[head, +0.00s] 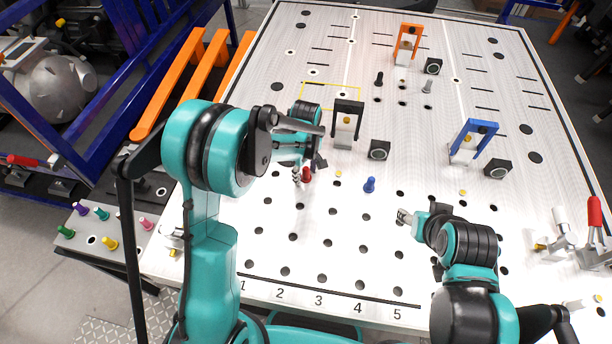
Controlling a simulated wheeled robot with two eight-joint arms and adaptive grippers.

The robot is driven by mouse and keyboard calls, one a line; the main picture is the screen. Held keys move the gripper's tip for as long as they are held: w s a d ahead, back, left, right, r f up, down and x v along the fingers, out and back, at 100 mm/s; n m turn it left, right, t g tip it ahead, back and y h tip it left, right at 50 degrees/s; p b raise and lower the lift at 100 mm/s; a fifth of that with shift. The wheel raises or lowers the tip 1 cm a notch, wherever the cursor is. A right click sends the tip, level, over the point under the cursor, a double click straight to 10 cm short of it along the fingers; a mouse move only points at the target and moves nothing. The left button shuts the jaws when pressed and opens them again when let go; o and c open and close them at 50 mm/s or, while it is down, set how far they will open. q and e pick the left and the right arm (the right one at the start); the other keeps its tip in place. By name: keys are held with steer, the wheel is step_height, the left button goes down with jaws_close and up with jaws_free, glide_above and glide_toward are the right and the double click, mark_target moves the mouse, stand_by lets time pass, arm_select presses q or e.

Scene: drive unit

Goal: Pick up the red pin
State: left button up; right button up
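The red pin (306,174) shows at my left gripper, above or on the perforated white table, left of the blue pin (369,184). My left gripper (304,172) points down at the red pin. One grey finger is beside the pin's left side, and the upper part of the pin is partly hidden. I cannot tell whether the fingers touch or grip it, or whether the pin is seated in a hole. My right gripper (403,216) hovers over the table at the right of the blue pin, apart from it; its fingers are too small to read.
Black (346,122), blue (472,140) and orange (407,43) bracket frames stand on the table (330,250), with dark blocks beside them. A red-handled clamp (593,218) is at the right edge. Colored pins stand on a side plate (78,222) at left. The front hole rows are mostly clear.

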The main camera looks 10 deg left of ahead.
arm_select(q)
jaws_close()
steer(key=shift+r, duration=0.15)
